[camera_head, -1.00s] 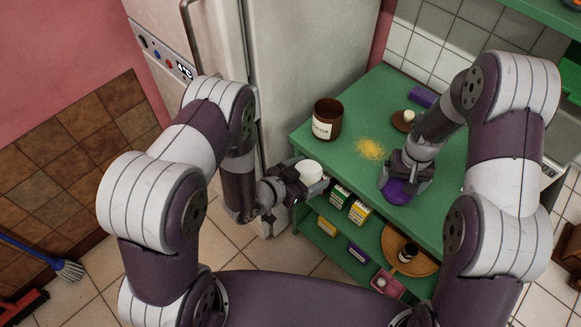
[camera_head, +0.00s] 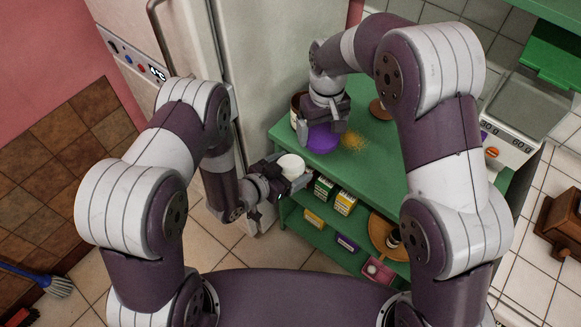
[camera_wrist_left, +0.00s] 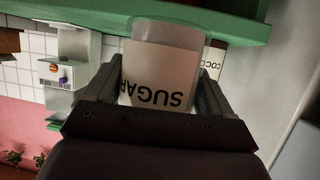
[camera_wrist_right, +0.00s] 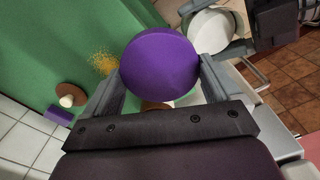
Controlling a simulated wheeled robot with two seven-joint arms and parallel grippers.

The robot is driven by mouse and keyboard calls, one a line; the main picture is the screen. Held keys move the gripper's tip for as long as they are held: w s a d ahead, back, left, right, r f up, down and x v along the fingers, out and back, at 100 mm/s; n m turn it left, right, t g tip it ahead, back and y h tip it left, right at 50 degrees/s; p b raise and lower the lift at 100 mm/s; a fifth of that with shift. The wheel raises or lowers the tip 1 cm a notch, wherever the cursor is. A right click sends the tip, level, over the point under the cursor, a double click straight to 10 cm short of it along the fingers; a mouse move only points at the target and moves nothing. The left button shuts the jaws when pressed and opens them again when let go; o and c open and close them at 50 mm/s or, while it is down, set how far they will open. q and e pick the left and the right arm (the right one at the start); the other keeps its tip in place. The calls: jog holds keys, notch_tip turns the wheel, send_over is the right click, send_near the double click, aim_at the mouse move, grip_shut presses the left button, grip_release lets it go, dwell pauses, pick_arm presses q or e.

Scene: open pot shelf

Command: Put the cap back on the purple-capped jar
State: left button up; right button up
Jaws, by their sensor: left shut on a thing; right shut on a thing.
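A white jar (camera_head: 291,164) is held in my left gripper (camera_head: 280,180), at the front left edge of the green shelf unit. In the left wrist view the jar (camera_wrist_left: 160,75) sits between both fingers, its SUGAR label upside down in the picture. My right gripper (camera_head: 324,122) is shut on a round purple cap (camera_head: 322,140), held over the left part of the green top. In the right wrist view the cap (camera_wrist_right: 160,65) is between the fingers, and the white jar (camera_wrist_right: 210,30) shows beyond it, apart from it. The cap hides part of what is below.
A brown cocoa jar (camera_head: 296,108) stands behind my right gripper, partly hidden. Yellow powder (camera_head: 354,141) is spilled to the right. A brown lid with a pale knob (camera_wrist_right: 68,98) lies further off. The lower shelf holds small boxes (camera_head: 345,203) and a round wooden tray (camera_head: 376,236).

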jog(key=n, duration=0.2)
send_near(291, 147)
jog(key=s, duration=0.3)
jog(key=shift+s+d+r, duration=0.1)
jog(key=shift+r, duration=0.25)
jog(key=shift+f, duration=2.05)
jog(key=shift+f, duration=0.95)
